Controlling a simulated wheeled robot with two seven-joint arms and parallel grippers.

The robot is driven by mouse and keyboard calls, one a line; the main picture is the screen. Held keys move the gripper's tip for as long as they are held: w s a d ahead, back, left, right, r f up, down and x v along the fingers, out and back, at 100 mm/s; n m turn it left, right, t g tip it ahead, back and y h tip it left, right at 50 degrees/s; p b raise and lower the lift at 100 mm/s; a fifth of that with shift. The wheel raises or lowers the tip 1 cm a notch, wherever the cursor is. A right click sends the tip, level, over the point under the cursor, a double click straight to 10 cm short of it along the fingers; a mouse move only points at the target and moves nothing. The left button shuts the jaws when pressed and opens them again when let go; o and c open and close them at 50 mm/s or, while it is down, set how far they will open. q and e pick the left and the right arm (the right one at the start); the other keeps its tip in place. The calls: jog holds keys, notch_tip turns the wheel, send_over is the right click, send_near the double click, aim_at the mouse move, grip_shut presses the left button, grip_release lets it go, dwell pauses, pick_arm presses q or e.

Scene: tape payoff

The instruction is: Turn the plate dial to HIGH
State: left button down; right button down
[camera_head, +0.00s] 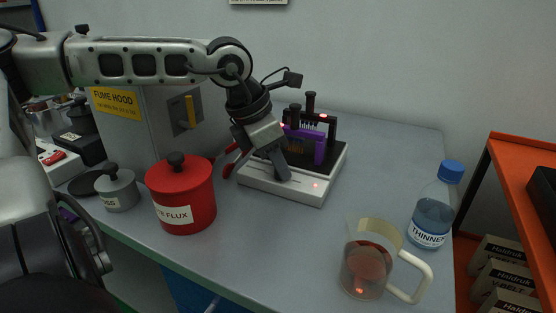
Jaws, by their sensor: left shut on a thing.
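The hot plate (316,188) is a low unit with a white front and a dark top, standing near the middle of the bench. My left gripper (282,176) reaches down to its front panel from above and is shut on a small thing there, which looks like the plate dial. The fingers hide the dial, so its setting cannot be read. A small red light shows on the panel to the right of the fingers. My right gripper is not in view.
A purple rack with black-topped items (321,146) stands on the plate. A red pot (183,195) and a grey pot (119,190) are at left, before the fume hood (146,129). A glass jug (367,262) and a thinner bottle (434,210) stand at right. The bench between is clear.

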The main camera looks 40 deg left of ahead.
pick_arm(q)
jog(key=c, duration=1.2)
grip_release()
jog(key=shift+c, duration=0.2)
